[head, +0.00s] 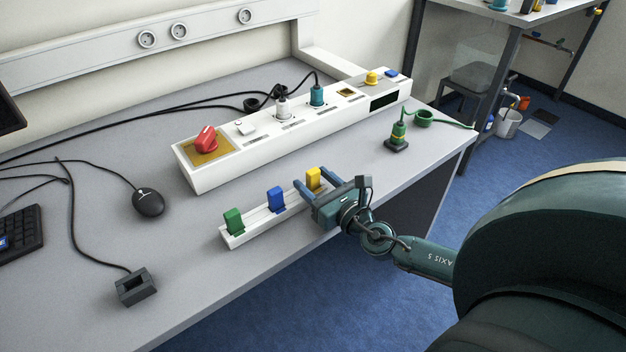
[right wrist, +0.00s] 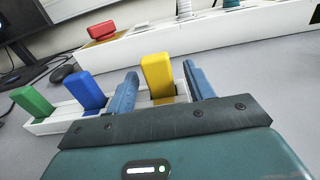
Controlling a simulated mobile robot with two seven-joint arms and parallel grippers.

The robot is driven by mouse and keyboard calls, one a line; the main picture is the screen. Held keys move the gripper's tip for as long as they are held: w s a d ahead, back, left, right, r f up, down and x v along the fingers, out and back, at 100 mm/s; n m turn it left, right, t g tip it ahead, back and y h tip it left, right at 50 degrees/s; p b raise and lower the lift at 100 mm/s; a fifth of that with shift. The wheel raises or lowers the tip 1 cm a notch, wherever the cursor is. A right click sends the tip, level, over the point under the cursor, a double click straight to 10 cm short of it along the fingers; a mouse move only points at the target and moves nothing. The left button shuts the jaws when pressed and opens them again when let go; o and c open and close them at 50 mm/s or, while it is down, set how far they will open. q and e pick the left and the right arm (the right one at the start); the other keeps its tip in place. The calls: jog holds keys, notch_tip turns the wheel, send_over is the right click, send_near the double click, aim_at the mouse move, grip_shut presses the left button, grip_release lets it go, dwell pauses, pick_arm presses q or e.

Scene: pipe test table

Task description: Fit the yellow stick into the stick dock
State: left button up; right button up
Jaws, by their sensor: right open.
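The yellow stick (head: 313,178) stands upright in the right end of a white rack (head: 258,225). My right gripper (head: 311,180) is open around it, with one finger on each side. In the right wrist view the yellow stick (right wrist: 158,76) stands between the open fingers (right wrist: 160,72), with gaps on both sides. A dark block with a square opening (head: 135,287), on a cable at the table's lower left, looks like the stick dock; it is empty. My left gripper is not in view.
A blue stick (head: 275,199) and a green stick (head: 234,221) stand in the same rack. A long white panel (head: 290,130) with a red knob (head: 205,139) and plugs lies behind it. A mouse (head: 148,202) and cables lie left. The table between rack and dark block is clear.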

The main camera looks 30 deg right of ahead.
jog(key=shift+w, duration=0.55)
jog(key=shift+c, duration=0.5)
jog(key=c, duration=0.9)
